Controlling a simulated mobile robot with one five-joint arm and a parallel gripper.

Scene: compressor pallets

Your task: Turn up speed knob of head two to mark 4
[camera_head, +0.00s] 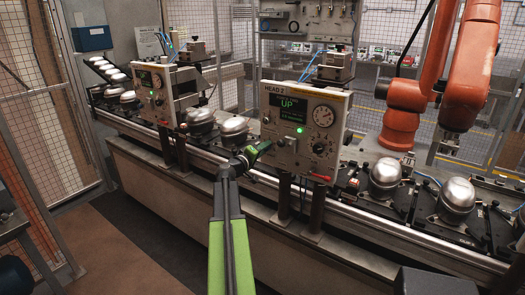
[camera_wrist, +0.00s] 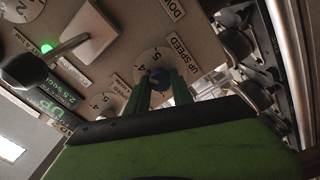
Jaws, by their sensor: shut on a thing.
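The head two panel (camera_head: 308,130), labelled HEAD 2, stands at the centre of the head view with its screen reading UP. My gripper (camera_head: 266,146) reaches the panel's lower left side. A 5 and a 4 show on the dial, but I cannot tell which mark the knob points to.
In the wrist view, a second numbered dial (camera_wrist: 103,103) lies just left of my fingers, and a black-ended lever (camera_wrist: 27,70) is further left. A similar panel (camera_head: 152,94) stands at left. Silver compressors (camera_head: 457,194) line the conveyor. An orange robot arm (camera_head: 408,95) stands behind.

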